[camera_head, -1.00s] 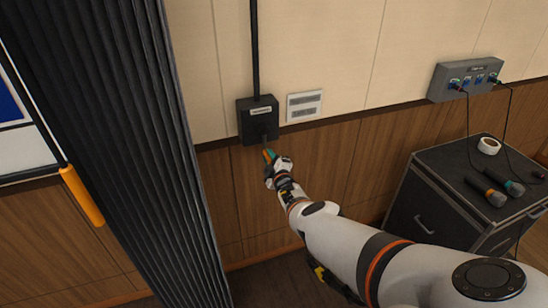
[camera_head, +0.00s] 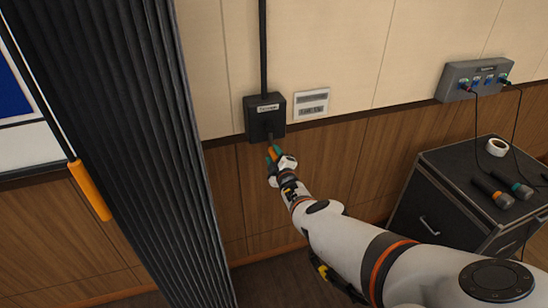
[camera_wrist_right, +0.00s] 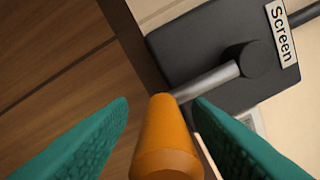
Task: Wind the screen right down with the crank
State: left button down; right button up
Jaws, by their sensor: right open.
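The black crank box (camera_head: 265,112) is on the wall, with a label that reads "Screen" in the right wrist view (camera_wrist_right: 280,33). A grey metal crank arm (camera_wrist_right: 208,82) runs from the box's round hub to an orange crank handle (camera_wrist_right: 165,140). My right gripper (camera_head: 274,153) is just below the box in the head view. In the right wrist view its two teal fingers (camera_wrist_right: 158,132) stand open on either side of the orange handle, with gaps visible. The white and blue screen (camera_head: 22,120) shows in part at the far left, behind the dark curtain. My left gripper is not in view.
A ribbed dark curtain (camera_head: 120,130) hangs left of the box. A white wall plate (camera_head: 311,104) is right of it. A black cabinet (camera_head: 440,205) at the right holds tape and microphones. An orange-ended pole (camera_head: 90,190) hangs at far left.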

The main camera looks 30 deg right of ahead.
jog(key=shift+s, duration=0.1)
jog(key=shift+s+r+p, duration=0.1)
jog(key=shift+s+p, duration=0.05)
jog(key=shift+p, duration=0.25)
jog(key=p+v, duration=0.9)
jog(key=v, duration=0.2)
jog(key=shift+s+a, duration=0.2)
jog(key=shift+s, duration=0.05)
